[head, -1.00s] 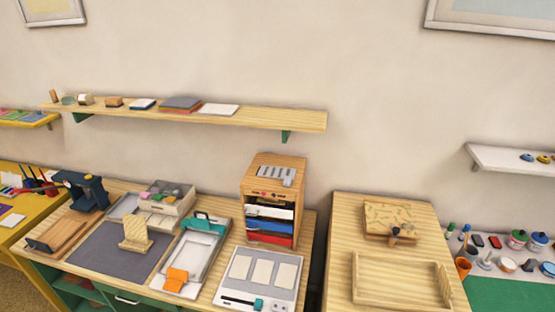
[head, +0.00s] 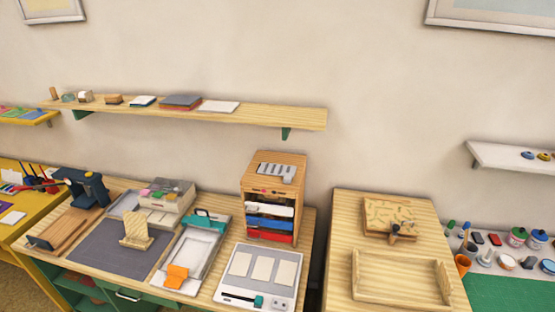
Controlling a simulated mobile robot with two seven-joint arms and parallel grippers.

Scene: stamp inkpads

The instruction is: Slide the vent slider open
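A wooden cabinet (head: 273,172) stands at the back right of the left wooden table. On its top lies a grey slotted plate (head: 277,172) that looks like a vent. A white panel (head: 232,286) with several pale rectangles lies in front of the cabinet. I cannot tell for sure which of these is the vent slider. Neither of my grippers is in view.
Coloured drawers or trays (head: 269,225) fill the cabinet front. A clear-framed tray with an orange piece (head: 177,275) is left of the panel. A grey mat (head: 108,250) lies further left. An empty wooden tray (head: 402,278) sits on the right table, beyond a gap.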

